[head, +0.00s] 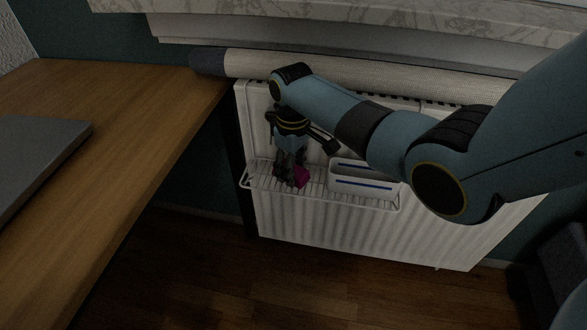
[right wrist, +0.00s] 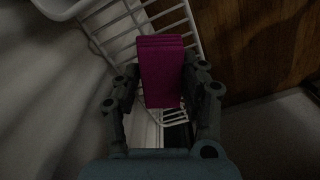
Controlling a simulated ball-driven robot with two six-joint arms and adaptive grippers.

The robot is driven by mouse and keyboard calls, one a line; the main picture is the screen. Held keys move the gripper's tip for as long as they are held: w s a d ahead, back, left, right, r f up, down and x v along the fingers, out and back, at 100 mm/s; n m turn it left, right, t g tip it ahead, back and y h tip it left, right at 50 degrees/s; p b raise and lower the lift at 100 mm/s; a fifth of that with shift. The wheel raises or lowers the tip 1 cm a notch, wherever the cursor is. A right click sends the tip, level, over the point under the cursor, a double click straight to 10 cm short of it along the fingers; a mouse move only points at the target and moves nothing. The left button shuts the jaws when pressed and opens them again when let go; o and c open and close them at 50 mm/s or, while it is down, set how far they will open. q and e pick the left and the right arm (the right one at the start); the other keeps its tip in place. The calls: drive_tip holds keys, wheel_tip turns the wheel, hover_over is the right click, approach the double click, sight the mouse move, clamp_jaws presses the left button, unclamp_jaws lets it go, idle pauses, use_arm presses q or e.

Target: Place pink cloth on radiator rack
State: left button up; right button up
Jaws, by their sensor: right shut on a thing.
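The pink cloth (head: 300,177) is a small folded magenta piece, partly hidden by my gripper in the head view. It shows larger in the right wrist view (right wrist: 161,70), between the two fingers. My right gripper (head: 290,180) points down over the left part of the white wire radiator rack (head: 258,184) and is shut on the cloth. In the right wrist view the gripper's fingers (right wrist: 162,95) lie on either side of the cloth, with rack bars (right wrist: 112,30) behind it. I cannot tell whether the cloth touches the bars. My left gripper is not in view.
A white box with blue stripes (head: 362,182) sits on the rack, right of my gripper. The white radiator (head: 300,222) stands behind the rack. A wooden desk (head: 150,100) with a grey laptop-like slab (head: 40,150) is at left. A rolled beige cover (head: 300,68) lies above the radiator.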

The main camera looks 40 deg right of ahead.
drive_tip(key=o, duration=1)
drive_tip(key=shift+f, duration=0.15)
drive_tip(key=shift+o, duration=0.2)
wheel_tip(320, 180, up, 7)
drive_tip(key=p, duration=0.2)
drive_tip(key=shift+f+p, duration=0.2)
drive_tip(key=shift+p, duration=0.15)
drive_tip(key=shift+r, duration=0.6)
